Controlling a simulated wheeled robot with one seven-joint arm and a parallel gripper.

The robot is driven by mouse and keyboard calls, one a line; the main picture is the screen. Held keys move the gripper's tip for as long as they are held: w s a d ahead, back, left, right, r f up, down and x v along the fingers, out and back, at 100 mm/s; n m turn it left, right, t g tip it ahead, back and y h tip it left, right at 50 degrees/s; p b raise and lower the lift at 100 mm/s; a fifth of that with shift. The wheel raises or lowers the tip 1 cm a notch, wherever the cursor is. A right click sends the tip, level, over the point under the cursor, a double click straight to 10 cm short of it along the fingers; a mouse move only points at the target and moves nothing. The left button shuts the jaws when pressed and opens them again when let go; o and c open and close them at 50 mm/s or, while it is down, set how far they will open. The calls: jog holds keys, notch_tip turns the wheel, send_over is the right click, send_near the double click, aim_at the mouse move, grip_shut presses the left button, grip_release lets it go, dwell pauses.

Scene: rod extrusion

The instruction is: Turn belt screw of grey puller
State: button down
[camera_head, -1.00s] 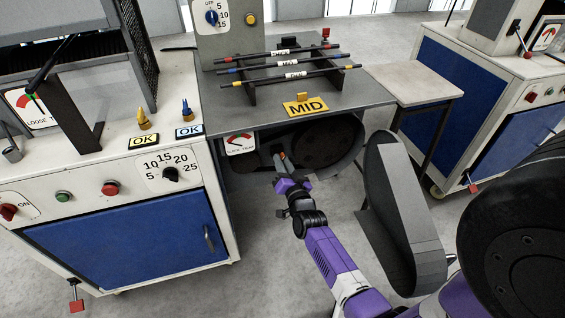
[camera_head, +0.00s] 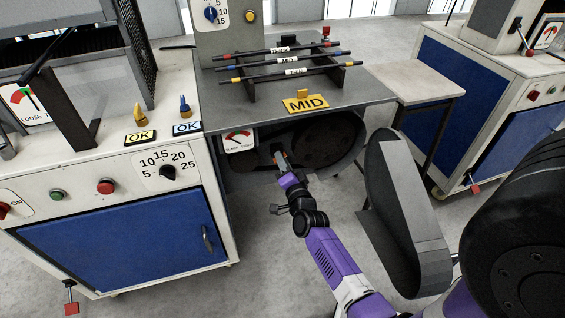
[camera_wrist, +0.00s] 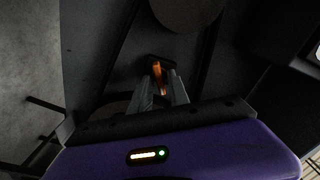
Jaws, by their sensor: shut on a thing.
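The grey puller has a grey table top (camera_head: 360,98) with a yellow MID sign (camera_head: 306,104). Under its top, the dark belt recess is open, with a large dark pulley (camera_head: 325,145) at its right. A white gauge (camera_head: 238,141) marked slack and tight hangs left of the recess. My gripper (camera_head: 279,157) reaches into the recess between gauge and pulley. In the wrist view, its two grey fingers (camera_wrist: 160,83) are closed around the orange belt screw (camera_wrist: 157,70), which sits in a dark slot. Much of the screw is hidden between the fingers.
A white and blue cabinet (camera_head: 130,235) with knobs stands close on the left. Several striped rods (camera_head: 285,62) lie on a rack on the top. Open floor lies in front.

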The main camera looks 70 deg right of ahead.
dwell(0.4)
jog(key=c, duration=1.5)
grip_release()
jog(key=shift+s, duration=0.1)
jog(key=p+v, duration=0.2)
jog(key=v, duration=0.5)
jog(key=shift+s+a, duration=0.25)
